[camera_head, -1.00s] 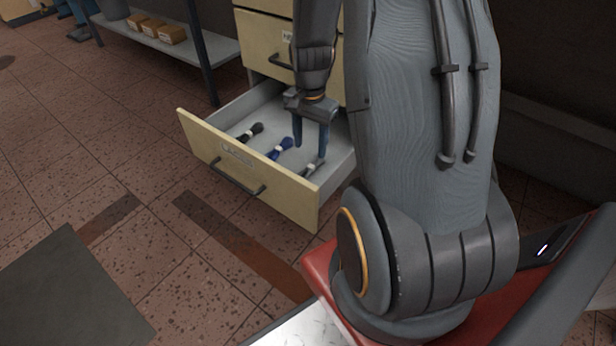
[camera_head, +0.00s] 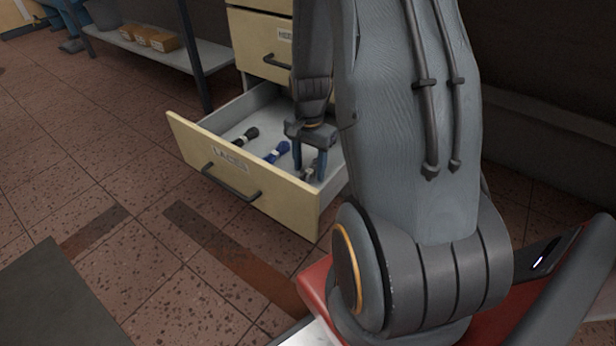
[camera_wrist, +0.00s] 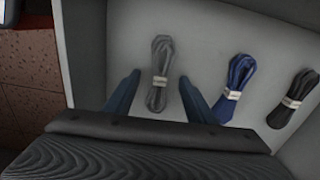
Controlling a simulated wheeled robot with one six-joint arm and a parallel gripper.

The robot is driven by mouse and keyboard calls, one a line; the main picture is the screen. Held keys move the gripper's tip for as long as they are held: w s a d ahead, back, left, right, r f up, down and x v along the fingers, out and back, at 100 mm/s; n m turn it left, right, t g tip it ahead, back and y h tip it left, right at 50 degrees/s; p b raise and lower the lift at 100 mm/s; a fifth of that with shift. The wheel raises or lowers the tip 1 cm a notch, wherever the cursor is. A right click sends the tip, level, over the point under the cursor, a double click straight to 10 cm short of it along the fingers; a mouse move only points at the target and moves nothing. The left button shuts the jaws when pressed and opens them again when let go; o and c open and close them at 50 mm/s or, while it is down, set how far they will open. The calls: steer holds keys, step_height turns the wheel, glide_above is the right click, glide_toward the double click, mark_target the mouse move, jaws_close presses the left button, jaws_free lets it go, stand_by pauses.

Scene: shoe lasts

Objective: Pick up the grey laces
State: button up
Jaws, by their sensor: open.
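The grey laces (camera_wrist: 159,72) are a bundle with a pale band, lying on the floor of the open drawer (camera_head: 240,186). In the head view the grey laces (camera_head: 309,172) are partly hidden by my gripper. My gripper (camera_head: 309,172) is open and points down into the drawer. In the wrist view my gripper (camera_wrist: 158,88) has one blue finger on each side of the lower part of the grey bundle, with a gap on both sides. I cannot tell how high the fingertips are above the drawer floor.
Blue laces (camera_wrist: 236,88) lie beside the grey ones, and black laces (camera_wrist: 296,98) lie beyond them. The drawer's front panel and side walls surround the bundles. Closed drawers (camera_head: 262,50) are above. A shelf with boxes (camera_head: 163,42) stands at the back left.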

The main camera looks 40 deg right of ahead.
steer(key=c, duration=1.1)
